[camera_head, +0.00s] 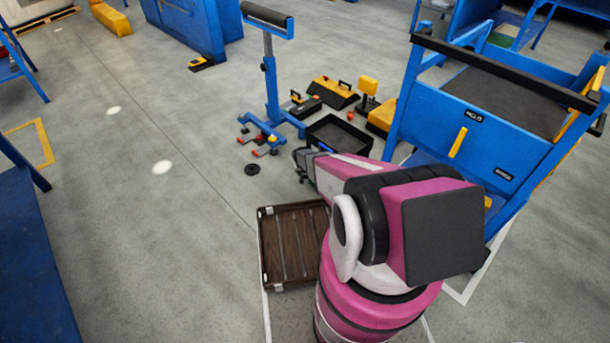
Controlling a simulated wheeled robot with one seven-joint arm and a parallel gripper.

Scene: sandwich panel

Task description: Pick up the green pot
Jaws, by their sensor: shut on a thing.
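My gripper (302,164) is small and dark at the end of my pink and white arm, near the middle of the head view. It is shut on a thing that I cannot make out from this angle. It appears just left of a black open tray (322,131) and above a brown slatted tray (294,243) in the picture. My arm hides part of this area. I cannot identify a green pot in this view.
A blue roller stand (271,85) stands behind the gripper, with yellow and black tools (334,92) on the floor beside it. A blue cart (480,125) is close on the right. A blue bench (35,260) is at left. The grey floor between is mostly clear.

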